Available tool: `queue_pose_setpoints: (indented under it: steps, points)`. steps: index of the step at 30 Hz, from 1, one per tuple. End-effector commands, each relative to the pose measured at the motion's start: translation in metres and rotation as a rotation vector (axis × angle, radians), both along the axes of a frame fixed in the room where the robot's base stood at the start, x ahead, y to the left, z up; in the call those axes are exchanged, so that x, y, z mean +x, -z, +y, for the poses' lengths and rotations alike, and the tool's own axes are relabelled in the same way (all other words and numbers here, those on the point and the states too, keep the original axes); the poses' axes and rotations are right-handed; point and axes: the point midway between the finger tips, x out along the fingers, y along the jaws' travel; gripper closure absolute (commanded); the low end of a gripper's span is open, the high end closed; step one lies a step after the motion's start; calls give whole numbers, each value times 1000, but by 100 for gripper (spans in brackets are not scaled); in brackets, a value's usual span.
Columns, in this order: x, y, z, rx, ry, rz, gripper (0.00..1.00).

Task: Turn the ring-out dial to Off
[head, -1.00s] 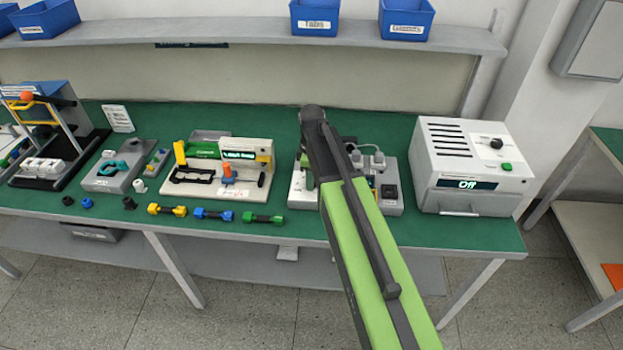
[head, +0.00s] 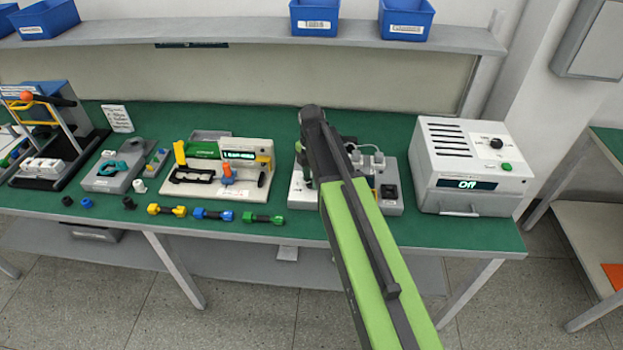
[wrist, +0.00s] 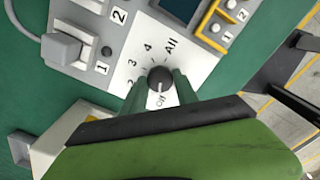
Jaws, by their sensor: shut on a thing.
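The ring-out dial (wrist: 159,77) is a dark round knob on a light panel in the wrist view. The marks 2, 3, 4 and All run around its far side, and Off is printed on its near side. I cannot tell for certain which mark its pointer faces. My gripper (wrist: 159,88) is shut on the dial, with a green finger at each side.
A white oven-like box (head: 470,167) with its own knob and a display reading Off stands to the right. A fixture (head: 222,172) stands to the left, with several coloured parts in front. A grey plug (wrist: 62,48) sits beside the dial panel.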

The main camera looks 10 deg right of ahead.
Motion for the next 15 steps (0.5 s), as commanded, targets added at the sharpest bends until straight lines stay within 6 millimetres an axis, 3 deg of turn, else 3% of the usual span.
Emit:
queue_pose_setpoints:
  steps: [15]
  points:
    - [-2, 0, 1, 0, -86, 4, 100]
